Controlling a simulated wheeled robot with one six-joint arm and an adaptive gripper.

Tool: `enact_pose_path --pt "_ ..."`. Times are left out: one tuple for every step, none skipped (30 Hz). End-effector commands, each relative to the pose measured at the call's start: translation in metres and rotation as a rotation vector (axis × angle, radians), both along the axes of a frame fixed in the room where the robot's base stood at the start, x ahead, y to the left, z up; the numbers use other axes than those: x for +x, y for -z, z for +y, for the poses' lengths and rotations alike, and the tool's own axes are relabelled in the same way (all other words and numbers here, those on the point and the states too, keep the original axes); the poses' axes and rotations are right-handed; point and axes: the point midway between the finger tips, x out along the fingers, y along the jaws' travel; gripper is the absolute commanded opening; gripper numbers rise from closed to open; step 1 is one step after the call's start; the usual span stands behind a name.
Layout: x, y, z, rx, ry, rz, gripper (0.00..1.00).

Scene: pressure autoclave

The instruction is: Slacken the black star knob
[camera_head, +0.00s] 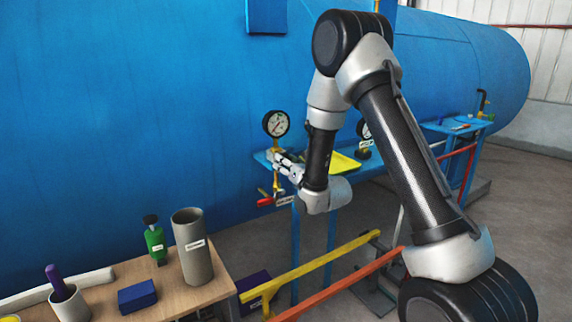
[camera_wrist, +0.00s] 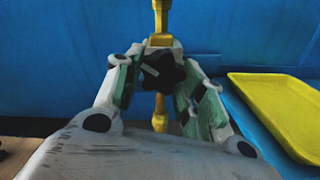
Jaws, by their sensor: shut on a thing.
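In the wrist view the black star knob (camera_wrist: 163,72) sits on a yellow fitting (camera_wrist: 161,18) that runs up and down in front of the blue wall. My gripper (camera_wrist: 160,82) has a green-padded finger on each side of the knob and is shut on it. In the head view my gripper (camera_head: 285,163) is at the left end of the blue shelf, just below a round white-faced gauge (camera_head: 276,124). The knob itself is hidden there by my fingers. A red-handled part (camera_head: 265,202) shows below my gripper.
A yellow tray (camera_wrist: 285,108) lies on the blue shelf to the right of my gripper. A second gauge (camera_head: 363,129) stands behind my arm. A wooden table (camera_head: 205,293) at lower left holds a grey cylinder (camera_head: 192,250), a green bottle (camera_head: 156,241) and a blue box (camera_head: 137,296).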

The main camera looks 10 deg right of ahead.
Motion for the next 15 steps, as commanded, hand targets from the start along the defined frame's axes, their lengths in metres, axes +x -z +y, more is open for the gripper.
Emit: enact_pose_path --pt "-0.0011 0.0029 0.0001 -0.016 -0.001 0.002 0.16" --pt "-0.0011 0.003 0.0001 -0.024 -0.001 0.0 0.16" --pt "-0.0011 0.003 0.0 -0.035 -0.001 -0.003 0.16" --pt "-0.0011 0.003 0.0 -0.041 -0.001 -0.005 0.16" --pt "-0.001 0.0031 0.0 -0.046 -0.001 -0.007 0.16" --pt "-0.001 0.0031 0.0 -0.052 -0.001 -0.008 0.16" --pt "-0.001 0.0031 0.0 -0.055 -0.001 -0.009 0.16" --pt "-0.0011 0.0033 -0.0001 -0.059 -0.001 -0.011 0.16" --pt "-0.0011 0.0033 -0.0001 -0.061 -0.001 -0.012 0.16" --pt "-0.0011 0.0033 -0.0001 -0.063 -0.001 -0.012 0.16" --pt "-0.0011 0.0034 -0.0001 -0.064 -0.001 -0.013 0.16" --pt "-0.0011 0.0034 -0.0001 -0.065 -0.001 -0.012 0.16" --pt "-0.0011 0.0034 -0.0001 -0.066 -0.001 -0.012 0.16" --pt "-0.0011 0.0034 -0.0001 -0.066 -0.001 -0.012 0.16" --pt "-0.0012 0.0035 -0.0002 -0.065 -0.001 -0.012 0.16"
